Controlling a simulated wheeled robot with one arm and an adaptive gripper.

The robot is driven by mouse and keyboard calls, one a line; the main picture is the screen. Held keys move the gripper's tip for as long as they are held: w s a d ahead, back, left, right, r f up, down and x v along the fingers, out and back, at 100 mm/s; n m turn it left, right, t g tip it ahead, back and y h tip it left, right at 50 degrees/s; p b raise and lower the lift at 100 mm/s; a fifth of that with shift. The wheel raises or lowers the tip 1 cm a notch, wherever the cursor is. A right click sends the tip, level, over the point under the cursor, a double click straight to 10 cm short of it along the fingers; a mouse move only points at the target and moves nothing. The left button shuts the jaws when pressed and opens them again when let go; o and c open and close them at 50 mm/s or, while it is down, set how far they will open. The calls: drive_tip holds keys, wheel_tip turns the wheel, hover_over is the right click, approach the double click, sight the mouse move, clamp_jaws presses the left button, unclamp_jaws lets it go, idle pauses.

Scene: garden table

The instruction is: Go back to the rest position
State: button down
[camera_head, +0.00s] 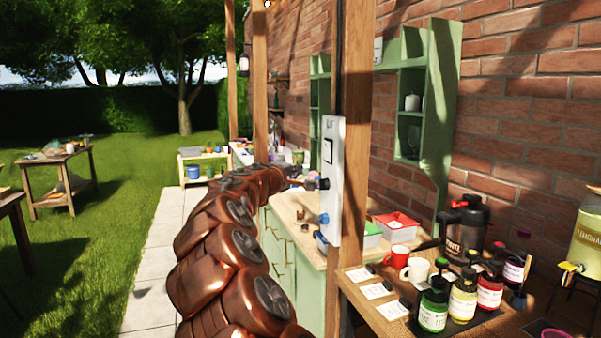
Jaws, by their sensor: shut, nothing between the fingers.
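My copper-coloured arm reaches up from the bottom of the head view. My gripper (303,182) is at its far end, small and dark, in front of a white panel on a wooden post. It is shut with nothing visible in it. Whether its tips touch the panel cannot be told from this view.

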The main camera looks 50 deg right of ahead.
drive_tip(key=shift+s+a+f, duration=0.1)
drive_tip(key=shift+a, duration=0.15)
idle(0.6)
drive_tip(key=s+a+f+g+y, duration=0.2)
drive_tip(key=s+a+f+y, duration=0.3)
drive_tip(key=a, duration=1.2)
drive_tip(key=s+a+f+m+g+y+p, duration=0.1)
drive_tip(key=s+a+f+y, duration=0.5)
drive_tip(key=s+a+f, duration=0.8)
drive_tip(key=s+a+f+m+g+y, duration=0.1)
drive_tip(key=s+a+f+y, duration=0.5)
drive_tip(key=s+a, duration=0.9)
drive_tip(key=a+f+g, duration=0.1)
drive_tip(key=a+f, duration=0.2)
drive_tip(key=a, duration=0.3)
drive_tip(key=shift+f+g, duration=0.3)
drive_tip(key=shift+g, duration=0.1)
drive_tip(key=shift+s, duration=0.1)
